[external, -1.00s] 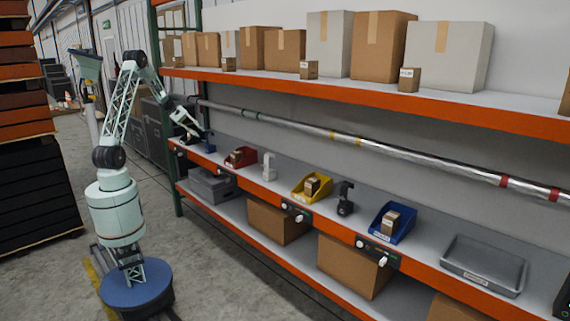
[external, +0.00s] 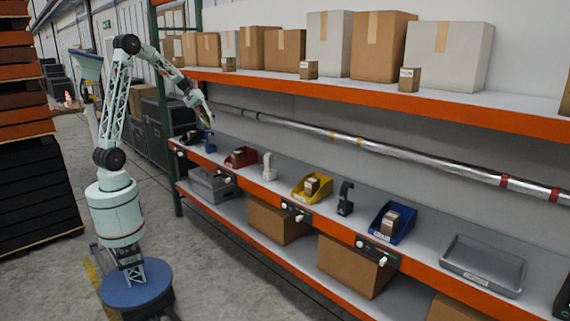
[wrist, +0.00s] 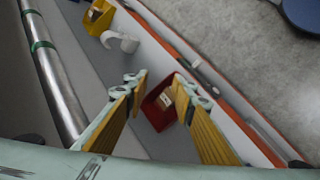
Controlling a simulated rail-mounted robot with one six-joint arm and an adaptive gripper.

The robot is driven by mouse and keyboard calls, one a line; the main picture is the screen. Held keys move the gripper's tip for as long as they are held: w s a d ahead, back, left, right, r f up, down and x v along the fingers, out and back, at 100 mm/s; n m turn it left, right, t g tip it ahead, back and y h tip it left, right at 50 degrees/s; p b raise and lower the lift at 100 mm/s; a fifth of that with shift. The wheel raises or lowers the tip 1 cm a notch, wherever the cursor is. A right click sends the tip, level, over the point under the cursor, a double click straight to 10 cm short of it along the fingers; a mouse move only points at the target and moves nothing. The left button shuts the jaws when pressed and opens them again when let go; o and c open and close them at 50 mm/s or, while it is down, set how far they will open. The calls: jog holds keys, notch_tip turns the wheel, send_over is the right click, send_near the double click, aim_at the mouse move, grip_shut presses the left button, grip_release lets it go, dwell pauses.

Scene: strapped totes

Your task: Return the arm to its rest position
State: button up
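My arm reaches from its round base across to the left end of the shelf. My gripper (external: 207,115) hangs in the air above the middle shelf, below the upper orange beam. In the wrist view, its two yellow-padded fingers (wrist: 158,80) are spread apart with nothing held between them. Beyond the fingertips lies the red tote (wrist: 160,103) with a small box in it. The red tote (external: 241,157) stands on the middle shelf, below and to the right of my gripper.
A white stand (external: 269,167), a yellow tote (external: 312,192), a dark stand (external: 345,198), a blue tote (external: 392,227) and a grey tray (external: 483,265) line the shelf. A silver pipe (external: 410,155) runs behind them. Boxes fill the upper shelf.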

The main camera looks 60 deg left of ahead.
jog(key=s+d+r+m+t+y, duration=0.1)
jog(key=s+d+r+m, duration=0.45)
jog(key=d+r, duration=0.55)
jog(key=s+d+r+m+y, duration=0.1)
jog(key=s+d+r+m, duration=0.5)
jog(key=d, duration=0.9)
jog(key=s+a+f+n+y, duration=0.1)
jog(key=s+a+f, duration=0.3)
jog(key=s, duration=0.6)
jog(key=s+a+f+n+y, duration=0.1)
jog(key=s+a+f, duration=0.3)
jog(key=s, duration=0.6)
jog(key=s+a+f+n+g+y, duration=0.1)
jog(key=s+a+f+y, duration=0.1)
jog(key=s+a+f, duration=0.2)
jog(key=s+a, duration=0.3)
jog(key=s, duration=0.4)
jog(key=shift+f, duration=0.15)
jog(key=shift+a, duration=0.1)
dwell(1.0)
